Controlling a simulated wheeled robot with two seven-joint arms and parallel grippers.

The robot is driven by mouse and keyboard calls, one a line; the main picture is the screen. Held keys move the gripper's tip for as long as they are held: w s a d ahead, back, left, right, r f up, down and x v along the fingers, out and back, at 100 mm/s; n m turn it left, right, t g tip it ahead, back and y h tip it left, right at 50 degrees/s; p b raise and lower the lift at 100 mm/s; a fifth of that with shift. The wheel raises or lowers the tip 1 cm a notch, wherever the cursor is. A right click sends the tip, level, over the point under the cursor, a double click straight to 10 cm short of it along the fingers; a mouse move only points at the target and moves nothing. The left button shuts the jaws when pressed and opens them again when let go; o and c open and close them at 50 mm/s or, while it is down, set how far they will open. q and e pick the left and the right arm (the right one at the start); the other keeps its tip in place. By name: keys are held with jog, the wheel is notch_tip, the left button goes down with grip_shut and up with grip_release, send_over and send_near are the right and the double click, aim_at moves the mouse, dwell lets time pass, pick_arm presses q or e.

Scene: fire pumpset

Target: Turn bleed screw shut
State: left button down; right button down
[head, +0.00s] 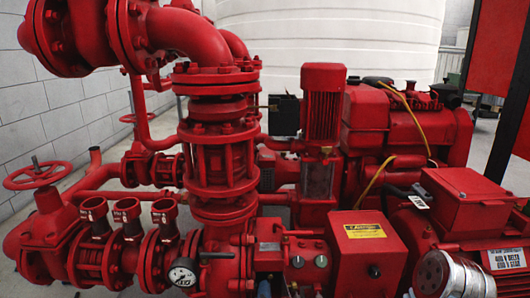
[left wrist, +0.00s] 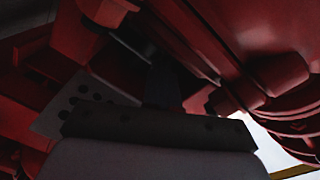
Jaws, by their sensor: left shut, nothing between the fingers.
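I cannot pick out the bleed screw with certainty in either view. The red pumpset (head: 222,165) fills the head view, with flanged pipes, valves and a vertical red motor (head: 323,105). In the left wrist view my left gripper (left wrist: 160,88) shows as dark shapes, shut and empty, close among red machine parts. That view is dark, and I cannot tell whether the gripper touches anything. I cannot make out the left gripper clearly in the head view. My right gripper is not in view.
A red handwheel (head: 38,173) stands at the left and a round gauge (head: 182,274) at the front. A red box with a yellow label (head: 365,231) and a silver cylinder (head: 445,275) crowd the front right. A white tank (head: 365,40) stands behind. Free room between parts is narrow.

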pick_arm(q)
jog(key=shift+w+a+r+n+t+y, duration=0.2)
jog(key=shift+w+a+r, duration=0.15)
jog(key=shift+r, duration=0.25)
jog(key=shift+w+a+r+n+t+y, duration=0.1)
jog(key=shift+w+a+r+t+y, duration=0.1)
jog(key=shift+w+r, duration=0.3)
jog(key=s+f, duration=0.1)
jog(key=s, duration=0.5)
jog(key=shift+s+b, duration=0.3)
jog(key=shift+b, duration=0.15)
